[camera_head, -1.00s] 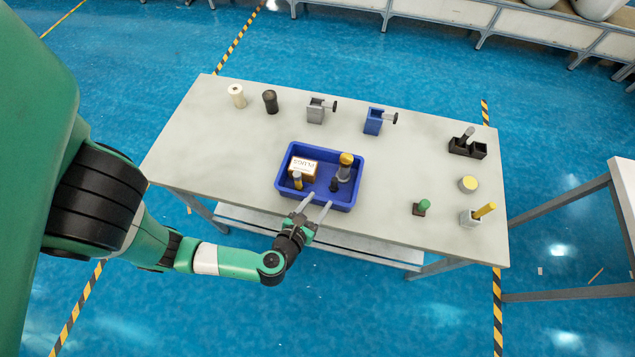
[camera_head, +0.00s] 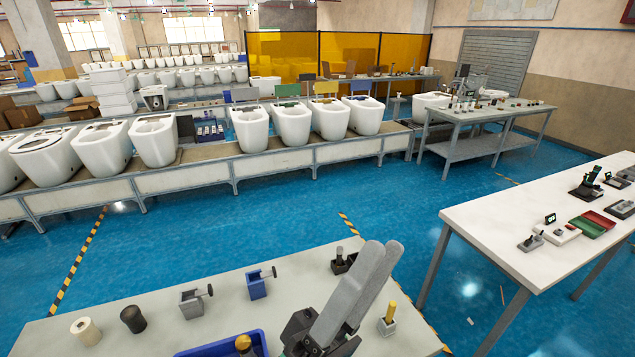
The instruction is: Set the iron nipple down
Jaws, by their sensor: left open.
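My left gripper (camera_head: 383,258) is large in the lower middle of the head view, raised over the grey table (camera_head: 65,330). Its two grey fingers point up and right; it is open, with nothing seen between them. A blue bin (camera_head: 190,351) is cut off by the bottom edge, with a yellow-topped piece (camera_head: 243,343) in it. I cannot tell which piece is the iron nipple; much of the table is hidden or out of frame. My right gripper is not in view.
On the table stand a cream cylinder (camera_head: 86,330), a dark knob (camera_head: 133,318), a grey vise (camera_head: 192,303), a blue vise (camera_head: 257,288), a dark holder (camera_head: 341,264) and a yellow peg in a block (camera_head: 389,318). A white table (camera_head: 490,215) is at right, toilets (camera_head: 290,122) behind.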

